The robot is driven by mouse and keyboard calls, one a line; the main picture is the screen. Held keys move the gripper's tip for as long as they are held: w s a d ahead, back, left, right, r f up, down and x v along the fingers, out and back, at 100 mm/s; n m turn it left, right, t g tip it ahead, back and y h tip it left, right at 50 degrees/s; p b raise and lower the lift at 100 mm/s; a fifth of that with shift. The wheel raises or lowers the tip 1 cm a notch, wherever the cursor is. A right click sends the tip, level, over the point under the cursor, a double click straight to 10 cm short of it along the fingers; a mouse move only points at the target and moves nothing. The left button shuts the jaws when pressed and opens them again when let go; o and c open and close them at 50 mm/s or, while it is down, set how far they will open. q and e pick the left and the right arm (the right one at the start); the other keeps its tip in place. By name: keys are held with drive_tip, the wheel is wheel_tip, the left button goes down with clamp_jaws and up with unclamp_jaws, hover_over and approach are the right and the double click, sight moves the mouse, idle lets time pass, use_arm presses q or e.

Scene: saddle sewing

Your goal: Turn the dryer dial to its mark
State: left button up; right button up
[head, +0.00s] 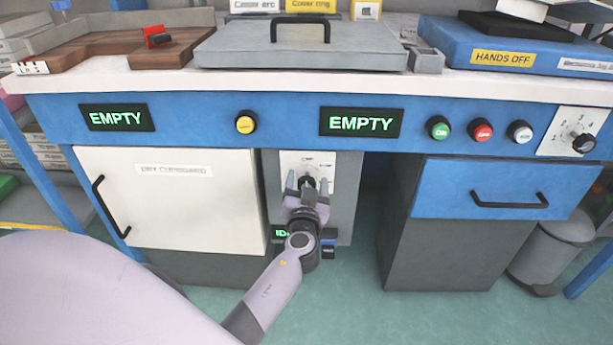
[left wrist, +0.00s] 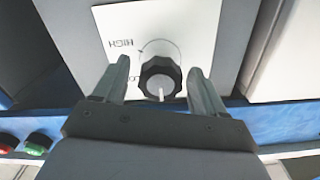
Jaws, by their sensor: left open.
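The dryer dial (head: 307,182) is a dark knob on a white plate (head: 322,162) on the grey dryer front, under the bench. In the left wrist view the dial (left wrist: 160,76) shows a pale pointer line; the plate (left wrist: 190,30) around it carries the word HIGH and a thin curved line. My left gripper (head: 306,183) is open, with one finger on each side of the dial. In the left wrist view gaps show between the dial and the fingers of my left gripper (left wrist: 160,80). A partly hidden green display (head: 281,233) is below the dial. My right gripper is not in view.
A white cupboard (head: 170,200) with a black handle stands left of the dryer. A blue drawer (head: 500,183) is at right. Green, red and white buttons and another dial (head: 583,143) line the bench front. Open floor shows between dryer and drawer unit.

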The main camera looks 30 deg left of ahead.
use_arm(q)
drive_tip(key=shift+w+a, duration=0.1)
drive_tip(key=shift+w, duration=0.1)
drive_tip(key=c, duration=1)
